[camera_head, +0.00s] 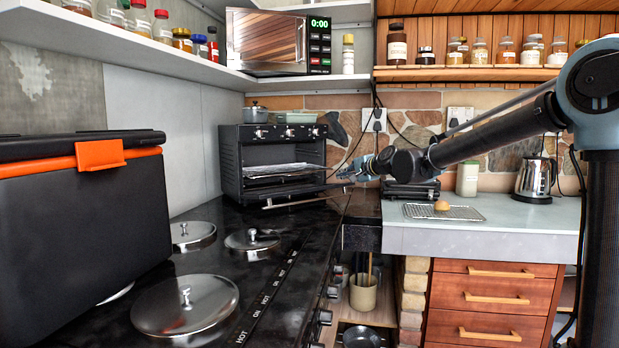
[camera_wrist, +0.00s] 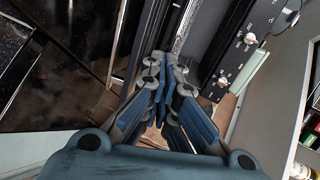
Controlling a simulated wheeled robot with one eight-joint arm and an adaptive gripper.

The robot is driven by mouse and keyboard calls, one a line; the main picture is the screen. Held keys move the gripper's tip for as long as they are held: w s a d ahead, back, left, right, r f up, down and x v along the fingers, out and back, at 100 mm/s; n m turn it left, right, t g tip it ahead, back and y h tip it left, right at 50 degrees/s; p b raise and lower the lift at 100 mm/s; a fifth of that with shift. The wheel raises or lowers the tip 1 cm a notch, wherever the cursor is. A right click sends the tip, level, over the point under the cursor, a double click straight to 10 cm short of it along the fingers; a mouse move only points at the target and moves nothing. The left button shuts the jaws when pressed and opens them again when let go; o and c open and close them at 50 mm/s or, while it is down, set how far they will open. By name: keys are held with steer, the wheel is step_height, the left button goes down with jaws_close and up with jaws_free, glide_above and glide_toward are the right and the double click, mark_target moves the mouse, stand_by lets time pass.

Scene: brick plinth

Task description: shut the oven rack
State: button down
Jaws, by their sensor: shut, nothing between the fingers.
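The small black oven (camera_head: 232,165) stands on the counter at the back, its front open. Its door is lowered, with a pale handle bar (camera_head: 308,201) low in front. The wire oven rack (camera_head: 280,170) shows inside the opening, roughly level; I cannot tell exactly how far it sticks out. My gripper (camera_head: 346,175) is shut and empty, just right of the oven's front at about rack height. In the wrist view my gripper (camera_wrist: 164,68) has its fingers together beside the oven's knob panel (camera_wrist: 240,50). Whether it touches the oven is unclear.
A black stove top (camera_head: 290,245) with lidded hotplates lies in front of the oven. A cooling rack (camera_head: 465,213) with a round brown item and a kettle (camera_head: 535,178) stand on the right counter. Cables hang behind my arm. A microwave (camera_head: 265,42) sits above.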

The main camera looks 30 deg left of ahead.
steer(key=m+y, duration=0.1)
glide_toward(309, 173)
steer(key=a, duration=0.2)
steer(key=a+f, duration=0.1)
steer(key=a, duration=0.1)
steer(key=w+a, duration=0.1)
steer(key=a, duration=0.2)
steer(key=shift+f, duration=0.35)
